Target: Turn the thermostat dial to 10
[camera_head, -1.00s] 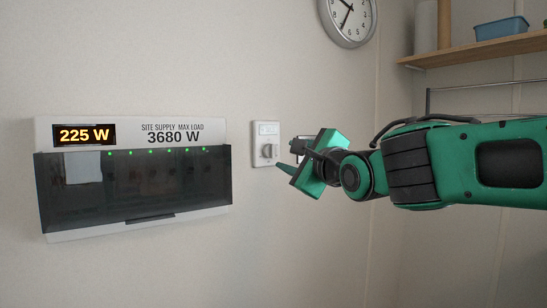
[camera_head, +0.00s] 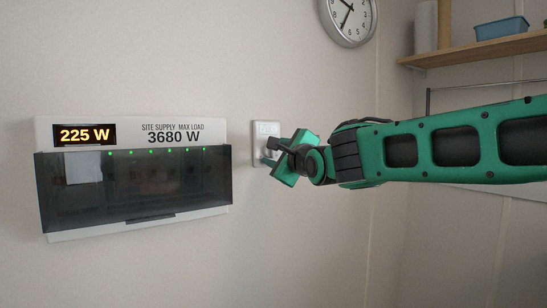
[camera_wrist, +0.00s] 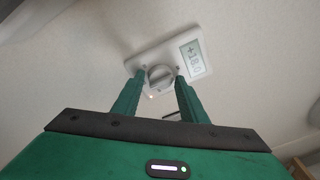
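The thermostat (camera_head: 257,131) is a white wall plate right of the breaker panel; my gripper covers its lower part in the head view. In the wrist view the thermostat (camera_wrist: 168,51) shows a display (camera_wrist: 194,58) reading +18.0. Its round grey dial (camera_wrist: 159,76) has a raised grip bar. My gripper (camera_wrist: 160,74) has its two green fingers apart, one on each side of the dial. I cannot tell whether the fingertips touch it. In the head view my gripper (camera_head: 268,158) is tilted and right at the thermostat.
A breaker panel (camera_head: 135,215) with a dark cover hangs on the wall at left; its display reads 225 W. A clock (camera_head: 348,18) hangs above. A wooden shelf (camera_head: 480,50) with a blue container (camera_head: 502,28) is at upper right. The wall below the thermostat is clear.

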